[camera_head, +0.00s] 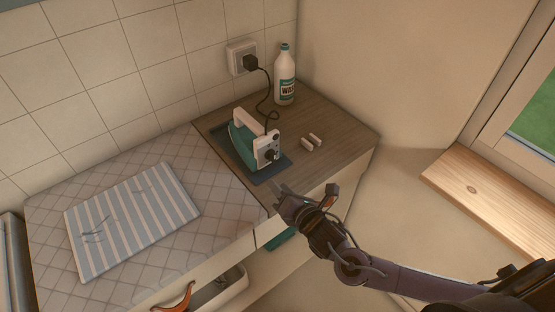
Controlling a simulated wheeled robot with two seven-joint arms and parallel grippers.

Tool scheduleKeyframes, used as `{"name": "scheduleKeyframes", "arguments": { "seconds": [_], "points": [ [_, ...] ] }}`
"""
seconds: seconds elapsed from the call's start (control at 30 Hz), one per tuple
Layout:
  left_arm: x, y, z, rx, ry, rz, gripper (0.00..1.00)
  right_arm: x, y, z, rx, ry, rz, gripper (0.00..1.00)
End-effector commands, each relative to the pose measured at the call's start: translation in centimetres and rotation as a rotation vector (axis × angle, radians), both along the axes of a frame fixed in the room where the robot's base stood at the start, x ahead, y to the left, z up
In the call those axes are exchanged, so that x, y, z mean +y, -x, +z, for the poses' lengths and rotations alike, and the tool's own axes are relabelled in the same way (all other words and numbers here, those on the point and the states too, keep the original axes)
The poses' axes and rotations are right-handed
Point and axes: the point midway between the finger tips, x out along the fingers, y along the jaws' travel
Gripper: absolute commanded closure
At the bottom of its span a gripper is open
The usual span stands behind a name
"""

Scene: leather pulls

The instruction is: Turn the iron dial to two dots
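The iron (243,142) is teal and white and rests on a dark mat (276,168) on the wooden part of the counter. Its white end faces my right gripper and carries a small dark dial (270,154). The dial's dots and its setting are too small to read. My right gripper (277,187) is near the counter's front edge, just in front of the mat and apart from the iron. Its fingertips look parted, with nothing between them. My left gripper is not in view.
A cord runs from the iron to a wall socket (237,50). A white bottle (285,78) stands behind. Two small pale blocks (307,144) lie right of the iron. A striped cloth (130,222) lies on the tiled-pattern surface at left. An open drawer (222,291) is below.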

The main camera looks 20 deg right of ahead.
Motion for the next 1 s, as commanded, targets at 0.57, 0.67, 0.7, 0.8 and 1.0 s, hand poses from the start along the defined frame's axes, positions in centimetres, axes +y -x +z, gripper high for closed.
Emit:
{"name": "scheduleKeyframes", "arguments": {
  "seconds": [0.57,0.67,0.7,0.8,1.0],
  "points": [
    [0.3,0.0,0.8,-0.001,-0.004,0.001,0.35,-3.5,-3.8,1.5,-0.433,0.666,0.208,0.66],
    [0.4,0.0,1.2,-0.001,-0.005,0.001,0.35,-3.0,-5.4,1.4,-0.431,0.665,0.208,0.66],
    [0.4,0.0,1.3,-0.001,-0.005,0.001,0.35,-2.7,-6.0,1.4,-0.431,0.664,0.208,0.66],
    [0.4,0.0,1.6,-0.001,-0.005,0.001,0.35,-2.3,-7.2,1.3,-0.429,0.665,0.208,0.66],
    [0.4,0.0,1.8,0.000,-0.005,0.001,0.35,-1.8,-8.5,1.1,-0.427,0.665,0.210,0.66]
  ]
}}
